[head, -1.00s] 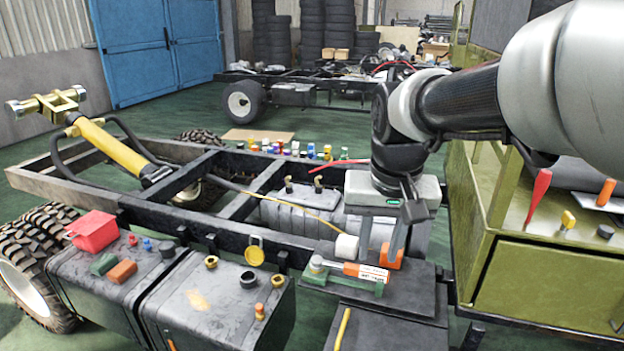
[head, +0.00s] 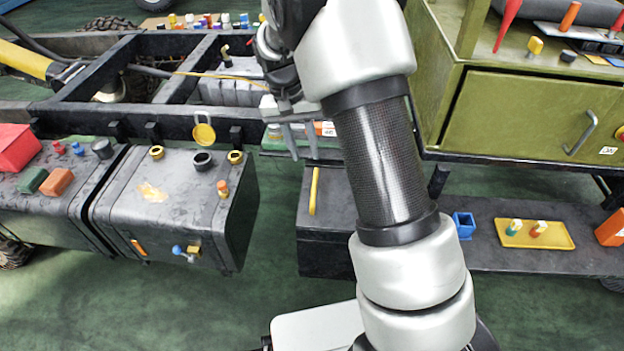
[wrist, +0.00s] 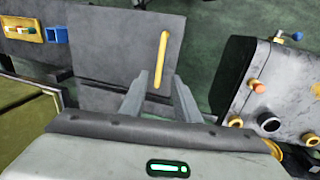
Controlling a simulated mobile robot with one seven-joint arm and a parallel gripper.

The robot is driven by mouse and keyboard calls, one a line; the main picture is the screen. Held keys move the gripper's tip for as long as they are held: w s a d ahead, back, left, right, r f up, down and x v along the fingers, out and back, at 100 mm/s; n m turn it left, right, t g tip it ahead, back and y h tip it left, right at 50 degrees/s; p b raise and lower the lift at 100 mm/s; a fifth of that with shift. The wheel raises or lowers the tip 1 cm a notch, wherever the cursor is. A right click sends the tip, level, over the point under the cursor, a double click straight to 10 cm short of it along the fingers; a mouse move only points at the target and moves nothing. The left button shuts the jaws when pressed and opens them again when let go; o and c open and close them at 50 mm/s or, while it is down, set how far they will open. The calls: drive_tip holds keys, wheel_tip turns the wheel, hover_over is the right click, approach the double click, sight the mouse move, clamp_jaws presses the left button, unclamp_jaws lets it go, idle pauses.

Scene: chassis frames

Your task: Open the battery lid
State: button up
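The battery box is dark grey with a flat lid (head: 333,200) and a yellow bar handle (head: 314,190) on top. It stands low in the middle of the head view, and the lid lies flat on it. In the wrist view the lid (wrist: 120,40) fills the top middle, with the handle (wrist: 161,58) running upright in the picture. My gripper (head: 291,157) points down in the head view. In the wrist view its fingers (wrist: 160,76) are apart with nothing held. The handle's near end shows between them; the height gap is hard to judge.
A dark tank (head: 165,205) with caps stands left of the box. The black chassis frame (head: 110,107) lies behind. A green cabinet (head: 540,115) and a low shelf (head: 500,252) with a blue cup (head: 464,225) and yellow tray (head: 560,241) are to the right.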

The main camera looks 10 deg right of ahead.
sight(314, 184)
drive_tip(key=f, duration=0.3)
drive_tip(key=d+f+b, duration=0.1)
drive_tip(key=f, duration=0.3)
drive_tip(key=d+f, duration=0.1)
drive_tip(key=f, duration=0.2)
drive_tip(key=shift+s+f+b, duration=0.2)
drive_tip(key=shift+s+b, duration=0.15)
drive_tip(key=shift+b, duration=0.05)
clamp_jaws()
